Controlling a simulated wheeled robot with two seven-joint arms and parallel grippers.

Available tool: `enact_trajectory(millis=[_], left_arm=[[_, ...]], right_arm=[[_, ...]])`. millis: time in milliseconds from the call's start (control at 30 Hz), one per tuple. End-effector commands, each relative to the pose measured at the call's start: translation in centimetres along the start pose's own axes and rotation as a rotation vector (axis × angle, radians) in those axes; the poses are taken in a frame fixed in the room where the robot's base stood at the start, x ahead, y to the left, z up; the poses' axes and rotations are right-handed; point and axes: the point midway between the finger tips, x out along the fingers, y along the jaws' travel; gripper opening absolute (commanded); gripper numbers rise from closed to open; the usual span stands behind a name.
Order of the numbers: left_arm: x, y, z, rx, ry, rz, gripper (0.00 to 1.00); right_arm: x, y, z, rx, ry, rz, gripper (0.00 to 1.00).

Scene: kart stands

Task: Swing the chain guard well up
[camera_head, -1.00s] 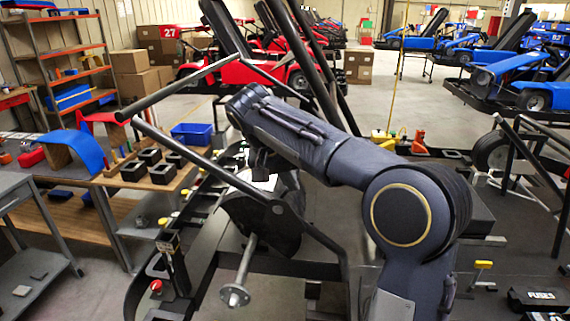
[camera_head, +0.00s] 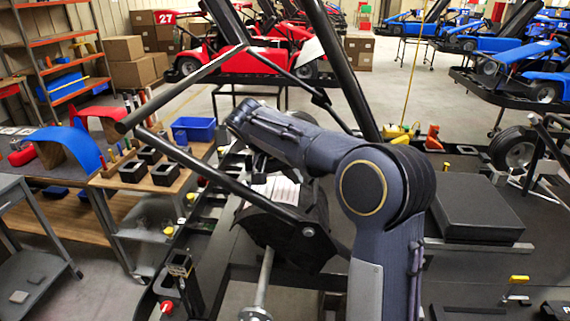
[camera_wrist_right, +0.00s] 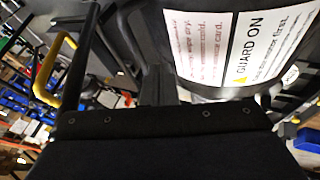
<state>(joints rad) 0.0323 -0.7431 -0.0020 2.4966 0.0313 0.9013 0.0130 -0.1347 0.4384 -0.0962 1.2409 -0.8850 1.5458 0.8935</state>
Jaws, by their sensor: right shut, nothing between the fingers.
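The dark chain guard (camera_head: 283,238) sits at mid-height on the kart, below my right wrist in the head view. Its curved top carries a white printed label (camera_head: 276,190). In the right wrist view the label (camera_wrist_right: 242,45) reads "GUARD ON", on a dark curved surface close ahead of the gripper. My right gripper (camera_head: 266,166) points down above the guard, shut and empty. Its dark body fills the bottom of the wrist view. The fingertips are largely hidden, so contact with the guard cannot be told. My left gripper is not in view.
A long black tube (camera_head: 185,90) and frame bars cross close to my right arm. A shaft with a hub (camera_head: 255,314) hangs below the guard. A bench with black bins (camera_head: 166,174) stands left. A flat black pad (camera_head: 482,212) lies right of my arm.

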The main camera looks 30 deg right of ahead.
Motion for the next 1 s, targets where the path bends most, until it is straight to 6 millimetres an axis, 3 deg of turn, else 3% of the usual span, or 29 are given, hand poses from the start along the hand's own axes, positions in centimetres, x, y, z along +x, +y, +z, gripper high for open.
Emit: enact_trajectory(millis=[100,300,1000], left_arm=[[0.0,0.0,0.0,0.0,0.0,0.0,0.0],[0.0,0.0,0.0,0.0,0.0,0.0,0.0],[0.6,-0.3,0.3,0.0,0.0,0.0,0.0]], right_arm=[[2.2,0.5,0.1,0.002,-0.002,0.001,0.0],[3.7,2.6,0.3,0.002,-0.001,0.0,0.0],[4.9,3.5,0.8,0.01,-0.019,-0.032,0.0]])
